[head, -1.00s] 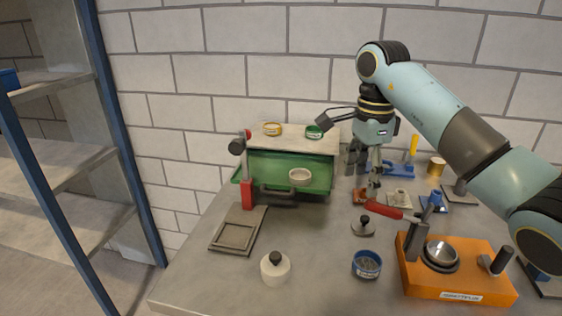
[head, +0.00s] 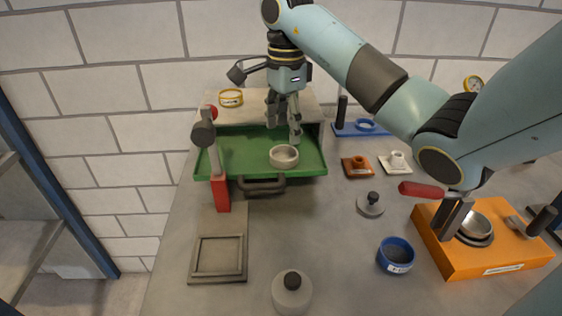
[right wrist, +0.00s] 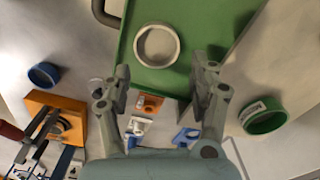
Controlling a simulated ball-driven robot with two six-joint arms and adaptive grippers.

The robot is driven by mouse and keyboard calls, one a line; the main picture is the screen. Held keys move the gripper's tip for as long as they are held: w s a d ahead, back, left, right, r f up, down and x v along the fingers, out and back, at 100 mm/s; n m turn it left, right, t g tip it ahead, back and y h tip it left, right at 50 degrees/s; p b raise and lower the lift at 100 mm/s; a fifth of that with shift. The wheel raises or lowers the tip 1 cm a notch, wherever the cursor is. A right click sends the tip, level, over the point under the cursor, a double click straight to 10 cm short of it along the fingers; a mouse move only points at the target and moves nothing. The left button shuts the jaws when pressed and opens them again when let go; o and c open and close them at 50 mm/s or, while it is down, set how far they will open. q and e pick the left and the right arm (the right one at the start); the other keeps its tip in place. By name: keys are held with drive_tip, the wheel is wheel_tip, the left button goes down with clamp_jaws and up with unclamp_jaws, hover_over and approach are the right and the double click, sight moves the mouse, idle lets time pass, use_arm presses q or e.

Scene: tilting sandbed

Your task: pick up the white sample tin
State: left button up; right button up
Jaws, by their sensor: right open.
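The white sample tin (head: 284,156) is a low, round, pale tin. It sits on the green tray (head: 240,165), toward the right part of its sloping floor. In the right wrist view the tin (right wrist: 157,46) lies just beyond my fingertips, its round rim facing the camera. My right gripper (head: 284,132) points down over the tray, behind and above the tin. In the wrist view the gripper (right wrist: 161,78) is open, its fingers spread with nothing between them. My left gripper is not in view.
A red post with a dark knob (head: 221,190) stands at the tray's left front. A yellow-ringed tin (head: 231,97) is on the ledge behind; a green tin (right wrist: 264,117) shows in the wrist view. A blue tin (head: 396,256) and orange fixture (head: 480,250) stand right.

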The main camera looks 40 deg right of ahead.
sight(284, 159)
drive_tip(key=f, duration=0.2)
drive_tip(key=shift+s+a+f, duration=0.15)
drive_tip(key=shift+s+f, duration=0.1)
drive_tip(key=shift+f, duration=0.05)
wheel_tip(284, 159, down, 2)
drive_tip(key=shift+w+a+f+p, duration=0.15)
drive_tip(key=shift+p, duration=0.45)
drive_tip(key=shift+f, duration=0.5)
drive_tip(key=shift+c, duration=0.3)
drive_tip(key=c, duration=0.7)
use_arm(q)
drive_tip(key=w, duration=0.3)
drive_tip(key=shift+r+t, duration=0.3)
use_arm(e)
drive_tip(key=shift+c, duration=0.2)
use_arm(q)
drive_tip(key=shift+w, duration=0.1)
